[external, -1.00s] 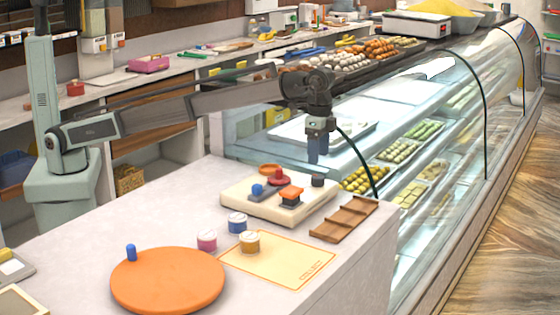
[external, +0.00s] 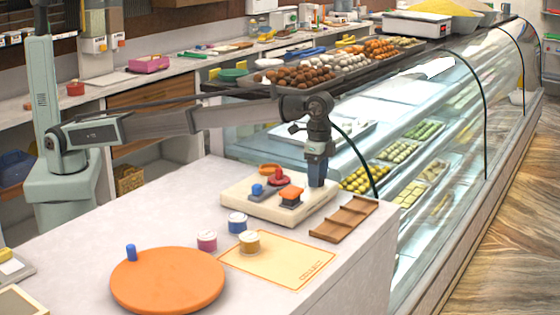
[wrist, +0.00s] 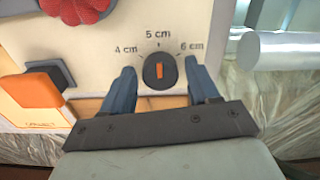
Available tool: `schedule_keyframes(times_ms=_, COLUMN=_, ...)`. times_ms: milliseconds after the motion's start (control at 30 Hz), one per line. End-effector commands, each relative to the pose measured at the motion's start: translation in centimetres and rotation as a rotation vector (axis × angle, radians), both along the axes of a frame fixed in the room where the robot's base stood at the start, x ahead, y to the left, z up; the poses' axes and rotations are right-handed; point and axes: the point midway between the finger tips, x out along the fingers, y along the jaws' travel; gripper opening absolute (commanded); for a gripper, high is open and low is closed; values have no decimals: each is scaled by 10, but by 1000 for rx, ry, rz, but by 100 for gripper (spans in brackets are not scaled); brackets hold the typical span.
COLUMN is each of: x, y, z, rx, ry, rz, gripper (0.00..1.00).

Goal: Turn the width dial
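The width dial (wrist: 159,71) is a round black knob with an orange pointer mark. It sits on a cream panel (wrist: 150,20) printed 4 cm, 5 cm and 6 cm. The orange mark points up, about toward 5 cm. My gripper (wrist: 161,73) is open, one blue finger on each side of the dial, with a gap visible on both sides. In the external view my gripper (external: 317,182) is lowered at the right back corner of the cream machine (external: 262,212), and it hides the dial.
A red knob (external: 279,176), an orange-topped switch (external: 291,193) and a blue knob (external: 257,190) share the machine top. A brown wooden rack (external: 344,219) lies close by on the right. Several small tubs, a yellow mat (external: 285,262) and an orange disc (external: 168,282) lie in front.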

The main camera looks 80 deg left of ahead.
Motion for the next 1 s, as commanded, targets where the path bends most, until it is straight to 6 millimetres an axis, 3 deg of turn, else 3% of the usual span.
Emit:
schedule_keyframes(times_ms=500, x=0, y=0, z=0, rx=0, ry=0, rz=0, gripper=11)
schedule_keyframes(times_ms=767, x=0, y=0, z=0, rx=0, ry=0, rz=-31, gripper=11)
schedule_keyframes(times_ms=1000, x=0, y=0, z=0, rx=-1, ry=1, rz=-160, gripper=11)
